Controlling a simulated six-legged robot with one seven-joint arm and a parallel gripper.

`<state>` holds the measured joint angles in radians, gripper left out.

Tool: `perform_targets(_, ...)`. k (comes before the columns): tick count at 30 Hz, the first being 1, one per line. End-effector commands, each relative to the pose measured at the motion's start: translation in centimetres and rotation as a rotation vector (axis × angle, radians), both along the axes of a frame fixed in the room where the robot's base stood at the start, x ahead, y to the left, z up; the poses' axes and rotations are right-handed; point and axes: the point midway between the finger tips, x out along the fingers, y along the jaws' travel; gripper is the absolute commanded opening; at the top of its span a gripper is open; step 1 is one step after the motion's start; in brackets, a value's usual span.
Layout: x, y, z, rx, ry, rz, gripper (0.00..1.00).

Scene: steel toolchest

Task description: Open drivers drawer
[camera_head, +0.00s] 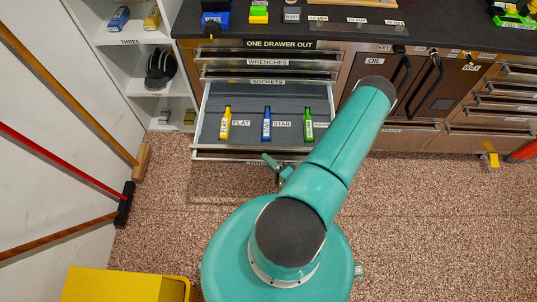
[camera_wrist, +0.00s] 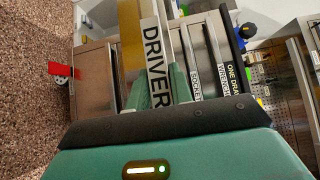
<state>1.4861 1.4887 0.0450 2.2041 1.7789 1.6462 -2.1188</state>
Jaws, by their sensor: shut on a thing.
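The drivers drawer (camera_head: 222,153) stands open below the wrenches and sockets drawers. Its grey inside shows a yellow driver (camera_head: 225,123) by a FLAT label, a blue driver (camera_head: 267,123) by a STAR label and a green driver (camera_head: 308,125) by a partly hidden label. My gripper (camera_head: 277,170) is at the drawer's front edge, partly hidden by my arm. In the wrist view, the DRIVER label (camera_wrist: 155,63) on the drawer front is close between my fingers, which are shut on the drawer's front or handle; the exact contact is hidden.
The wrenches drawer (camera_head: 270,62) and sockets drawer (camera_head: 268,82) above look shut. A white shelf (camera_head: 130,38) is at the left, with brooms (camera_head: 65,85) leaning on the wall. A yellow box (camera_head: 125,285) is at the lower left. Speckled floor (camera_head: 190,225) before the drawer is clear.

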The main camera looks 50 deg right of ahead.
Motion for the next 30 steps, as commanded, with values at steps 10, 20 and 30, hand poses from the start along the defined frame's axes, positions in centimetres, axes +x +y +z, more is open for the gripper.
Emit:
perform_targets(10, -0.39, 0.21, 0.0, -0.001, 0.0, -0.004, 0.0)
perform_targets(20, -0.31, 0.26, -0.01, -0.001, 0.0, -0.002, 0.44)
perform_targets(30, -0.4, 0.07, -0.01, -0.001, 0.0, 0.0, 0.44)
